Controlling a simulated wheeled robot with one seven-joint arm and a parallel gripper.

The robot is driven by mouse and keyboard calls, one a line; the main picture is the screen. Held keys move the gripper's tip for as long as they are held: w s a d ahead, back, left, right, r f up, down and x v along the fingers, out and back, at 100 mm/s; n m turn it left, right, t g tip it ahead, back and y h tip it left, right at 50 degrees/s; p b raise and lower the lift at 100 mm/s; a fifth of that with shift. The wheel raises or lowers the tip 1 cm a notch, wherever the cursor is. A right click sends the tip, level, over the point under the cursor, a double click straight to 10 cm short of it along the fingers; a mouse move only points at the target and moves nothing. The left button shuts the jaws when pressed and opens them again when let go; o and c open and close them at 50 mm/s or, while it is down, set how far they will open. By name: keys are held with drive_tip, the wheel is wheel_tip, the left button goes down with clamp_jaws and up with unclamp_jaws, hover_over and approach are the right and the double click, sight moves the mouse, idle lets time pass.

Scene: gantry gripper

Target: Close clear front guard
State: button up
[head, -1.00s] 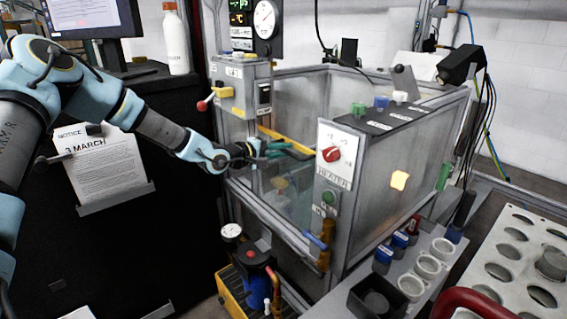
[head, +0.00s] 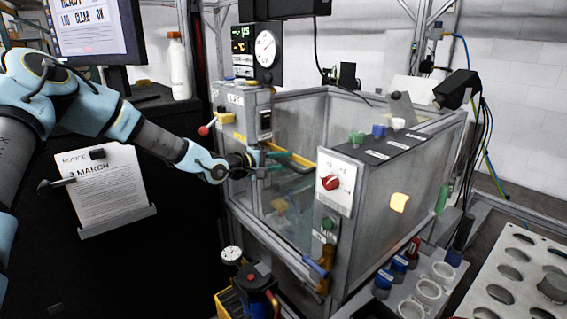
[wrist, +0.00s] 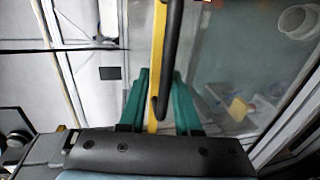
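The clear front guard (head: 290,205) is a see-through panel in the front of the metal-framed enclosure. A yellow bar (head: 290,157) runs along its upper part, with a dark handle (head: 291,168) beside it. My gripper (head: 266,160) is at this handle, left of the red knob. In the wrist view the teal fingers (wrist: 160,85) stand apart on either side of the handle (wrist: 166,70) and the yellow bar (wrist: 156,45). A gap shows between the fingers and the handle, but contact at the tips is hard to judge.
A heater panel with a red knob (head: 331,182) is right of the guard. A control tower (head: 243,115) with a red-tipped lever stands at left. A pump (head: 255,282) is below. Blurred objects (wrist: 240,107) lie behind the clear panel.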

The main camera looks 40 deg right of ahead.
drive_tip(key=shift+a, duration=0.45)
drive_tip(key=b+v, duration=0.2)
drive_tip(key=v, duration=0.7)
drive_tip(key=shift+a, duration=0.4)
drive_tip(key=shift+r, duration=0.1)
drive_tip(key=w+a+f+m+t+y, duration=0.1)
drive_tip(key=w+a+f+y, duration=0.15)
drive_tip(key=a, duration=0.55)
drive_tip(key=w+a+f+t+y, duration=0.2)
drive_tip(key=a+f+y, duration=0.2)
drive_tip(key=a, duration=0.4)
drive_tip(key=w+a+f+m+t+y, duration=0.1)
drive_tip(key=w+a+f+y, duration=0.2)
drive_tip(key=a, duration=0.5)
drive_tip(key=s+a+r+y, duration=0.2)
drive_tip(key=s+a, duration=0.2)
drive_tip(key=a, duration=0.4)
drive_tip(key=s+a+r+n+g+y, duration=0.1)
drive_tip(key=s+a, duration=0.3)
drive_tip(key=a, duration=0.4)
drive_tip(key=s+a+r+y, duration=0.2)
drive_tip(key=s+a+y, duration=0.1)
drive_tip(key=a, duration=0.5)
drive_tip(key=shift+s+a+r+g, duration=0.3)
drive_tip(key=shift+s+a+r, duration=0.1)
drive_tip(key=shift+s, duration=0.2)
